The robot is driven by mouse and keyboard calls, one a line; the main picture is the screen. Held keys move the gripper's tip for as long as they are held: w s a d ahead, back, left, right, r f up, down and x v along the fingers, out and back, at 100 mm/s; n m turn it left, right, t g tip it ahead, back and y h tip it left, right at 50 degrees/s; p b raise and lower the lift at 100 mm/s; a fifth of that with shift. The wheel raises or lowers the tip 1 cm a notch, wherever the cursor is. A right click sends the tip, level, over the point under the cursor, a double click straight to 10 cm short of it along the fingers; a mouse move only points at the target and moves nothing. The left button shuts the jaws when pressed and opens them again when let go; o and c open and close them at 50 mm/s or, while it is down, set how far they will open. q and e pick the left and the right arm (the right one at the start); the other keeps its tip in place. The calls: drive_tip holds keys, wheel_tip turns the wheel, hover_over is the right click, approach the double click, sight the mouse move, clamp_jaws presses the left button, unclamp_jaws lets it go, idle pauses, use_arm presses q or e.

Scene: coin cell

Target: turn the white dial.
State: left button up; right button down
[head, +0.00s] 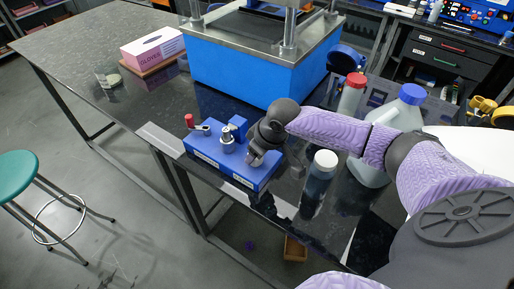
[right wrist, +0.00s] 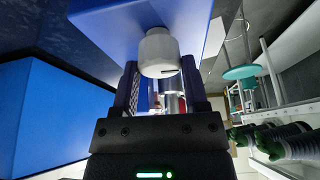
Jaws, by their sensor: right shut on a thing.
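The white dial (right wrist: 158,52) is a short white cylinder with a dark mark near its rim, set on a face of the blue block. It shows in the right wrist view between the two dark fingers of my right gripper (right wrist: 160,85), which is shut on it. In the head view my right gripper (head: 255,160) is over the right part of the blue block (head: 212,158) and hides the dial. My left gripper is not in view.
The block also carries a red-tipped lever (head: 190,121) and a silver post (head: 227,140). A white-capped bottle (head: 321,172), a red-capped bottle (head: 351,95) and a blue-capped jug (head: 398,115) stand to the right. A large blue press (head: 255,75) stands behind.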

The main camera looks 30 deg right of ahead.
drive_tip(key=m+p, duration=0.1)
drive_tip(key=p, duration=0.1)
drive_tip(key=m+h+p, duration=0.1)
drive_tip(key=m+p, duration=0.1)
drive_tip(key=p, duration=0.1)
drive_tip(key=shift+a+r, duration=0.15)
drive_tip(key=shift+r, duration=0.2)
drive_tip(key=m+p, duration=0.2)
drive_tip(key=m+h+p, duration=0.1)
drive_tip(key=shift+f+m+h+p, duration=0.15)
drive_tip(key=shift+m+h+p, duration=0.15)
drive_tip(key=shift+m+p, duration=0.1)
drive_tip(key=shift+a+f+m+h+p, duration=0.1)
drive_tip(key=shift+m+h+p, duration=0.3)
drive_tip(key=shift+m+p, duration=0.55)
drive_tip(key=shift+m+g+h, duration=0.4)
drive_tip(key=shift+m+g, duration=0.1)
drive_tip(key=shift+m, duration=0.95)
drive_tip(key=shift+w, duration=0.1)
drive_tip(key=shift+c, duration=0.5)
unclamp_jaws()
drive_tip(key=shift+f, duration=0.1)
drive_tip(key=shift+p, duration=0.3)
